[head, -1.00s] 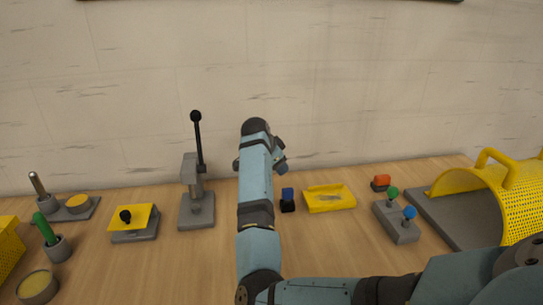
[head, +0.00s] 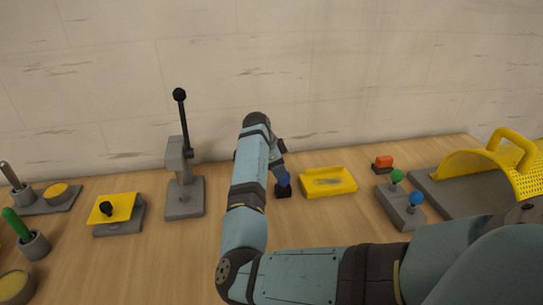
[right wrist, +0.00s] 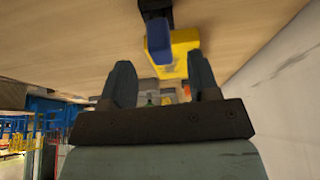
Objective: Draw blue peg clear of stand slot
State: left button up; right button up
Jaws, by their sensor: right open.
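The blue peg (head: 283,178) stands upright in a small black stand (head: 284,191) on the table, just left of the yellow tray. In the right wrist view the blue peg (right wrist: 158,41) and its black stand (right wrist: 155,8) show beyond the fingertips. My right gripper (right wrist: 161,75) is open, with the peg ahead of its two fingers and apart from them. In the head view my right gripper (head: 282,172) is close to the peg from above, mostly hidden behind my forearm. My left gripper is not in view.
A yellow tray (head: 328,182) lies close to the right of the peg. A grey lever press (head: 184,185) stands to the left. A box with green and blue knobs (head: 401,207) and a red-topped block (head: 382,163) are farther right. The wall is close behind.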

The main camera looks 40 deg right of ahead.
aim_at(283, 184)
jog(key=shift+x, duration=2.65)
